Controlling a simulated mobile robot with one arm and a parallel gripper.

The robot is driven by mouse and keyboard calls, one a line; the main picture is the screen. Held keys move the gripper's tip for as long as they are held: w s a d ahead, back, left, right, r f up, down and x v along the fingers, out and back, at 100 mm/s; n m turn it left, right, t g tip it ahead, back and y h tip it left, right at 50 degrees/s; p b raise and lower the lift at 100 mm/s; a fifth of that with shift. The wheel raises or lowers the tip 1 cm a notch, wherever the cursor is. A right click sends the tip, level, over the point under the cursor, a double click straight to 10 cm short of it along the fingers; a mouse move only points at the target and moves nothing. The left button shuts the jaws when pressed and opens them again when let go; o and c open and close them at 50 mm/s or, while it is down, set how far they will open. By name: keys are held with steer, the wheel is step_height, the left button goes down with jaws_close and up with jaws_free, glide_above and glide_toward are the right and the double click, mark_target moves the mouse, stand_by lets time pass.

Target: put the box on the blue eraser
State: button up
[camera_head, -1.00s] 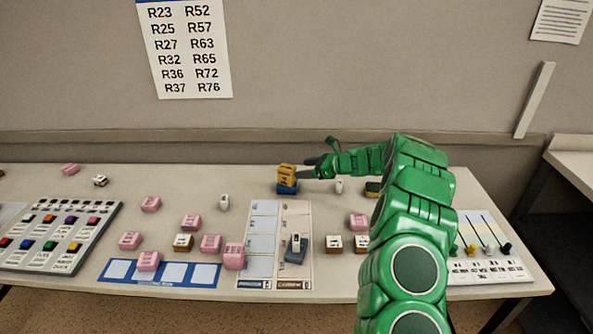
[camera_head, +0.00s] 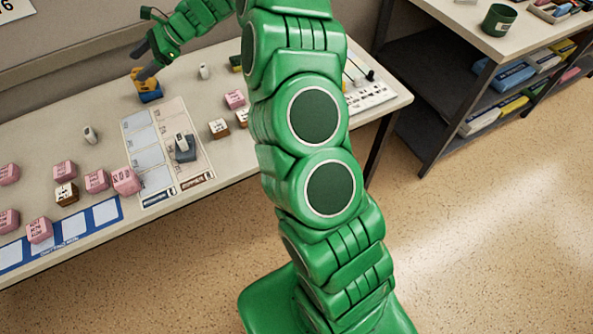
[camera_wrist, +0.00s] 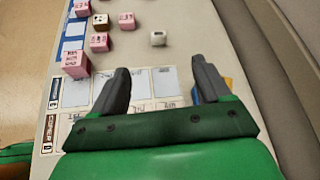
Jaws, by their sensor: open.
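The box (camera_head: 147,83) is orange-yellow and sits on top of the blue eraser (camera_head: 151,96) near the back edge of the table. My gripper (camera_head: 145,62) is right beside and above the box, and one dark finger overlaps it in the head view. I cannot tell there whether they touch. In the wrist view my gripper (camera_wrist: 160,84) has its two fingers wide apart with nothing between them. A sliver of the orange-yellow box (camera_wrist: 228,84) shows beyond the right finger, which hides most of it.
A printed sheet (camera_head: 137,123) lies in front of the stack, with a grey-and-white stapler-like item (camera_head: 183,148) on it. Pink blocks (camera_head: 126,180) and a blue strip (camera_head: 75,232) are at the left. A white piece (camera_head: 204,72) stands to the right of the stack. A shelf unit (camera_head: 440,110) stands at the right.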

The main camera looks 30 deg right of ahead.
steer(key=s+r+n+g+h, duration=0.2)
steer(key=s+r+n, duration=0.25)
steer(key=s, duration=0.85)
steer(key=s+r+n+g+h, duration=0.2)
steer(key=s+r+n, duration=0.25)
steer(key=s, duration=0.75)
steer(key=s+d+n+h, duration=0.2)
steer(key=s+d, duration=0.3)
steer(key=s, duration=0.5)
steer(key=s+d+f+n+h, duration=0.1)
steer(key=s+d+n+h, duration=0.2)
steer(key=s+d, duration=0.3)
steer(key=s+d+n+h, duration=0.3)
steer(key=s+d, duration=0.3)
steer(key=s, duration=0.7)
steer(key=shift+s+f, duration=0.4)
